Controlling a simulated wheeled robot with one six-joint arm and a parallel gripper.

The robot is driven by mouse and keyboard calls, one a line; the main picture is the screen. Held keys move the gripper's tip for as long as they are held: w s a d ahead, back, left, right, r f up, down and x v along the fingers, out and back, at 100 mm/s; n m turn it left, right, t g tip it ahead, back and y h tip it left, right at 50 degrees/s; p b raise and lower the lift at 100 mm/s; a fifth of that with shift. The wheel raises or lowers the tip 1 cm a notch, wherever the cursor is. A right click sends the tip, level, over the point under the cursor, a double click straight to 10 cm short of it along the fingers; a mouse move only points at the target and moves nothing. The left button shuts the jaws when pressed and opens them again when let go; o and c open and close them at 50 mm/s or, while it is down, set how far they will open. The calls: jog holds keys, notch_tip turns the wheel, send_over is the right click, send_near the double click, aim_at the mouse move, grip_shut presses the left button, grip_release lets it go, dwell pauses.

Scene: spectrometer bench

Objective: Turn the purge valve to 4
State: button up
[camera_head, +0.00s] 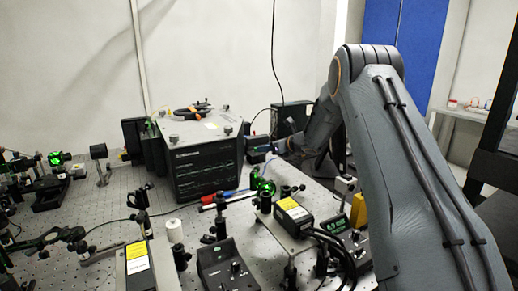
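I cannot make out the purge valve or any numbers on it. My gripper (258,149) is small and far off, at the right side of the large black-fronted instrument box (205,170). My forearm reaches to it from the right. I cannot tell whether the fingers are open or shut, or whether they touch anything. My arm hides part of the bench behind it.
The perforated bench (105,200) is crowded with optics mounts. A control box with knobs (228,268), a yellow-labelled box (293,212) and a green-lit display unit (342,243) stand in front. A black box (291,117) stands behind my gripper.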

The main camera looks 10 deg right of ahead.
aim_at(260, 154)
jog(key=shift+p+x, duration=0.55)
jog(key=shift+x, duration=2.15)
grip_shut()
